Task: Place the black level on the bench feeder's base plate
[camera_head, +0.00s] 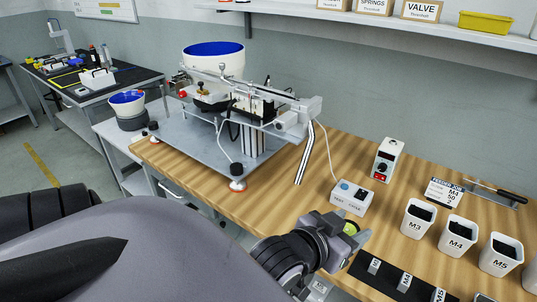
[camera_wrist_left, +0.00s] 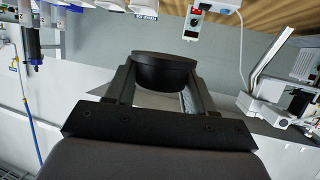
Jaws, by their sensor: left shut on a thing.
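The black level (camera_wrist_left: 163,72) is a short, round black piece held between the two fingers of my left gripper (camera_wrist_left: 160,88) in the left wrist view. My right gripper is not in view.
A white control box (camera_head: 351,197) sits just behind the gripper, and a white unit with a red switch (camera_head: 387,160) behind that. White bins (camera_head: 417,218) stand to the right. A slanted metal chute (camera_head: 305,153) hangs from the feeder.

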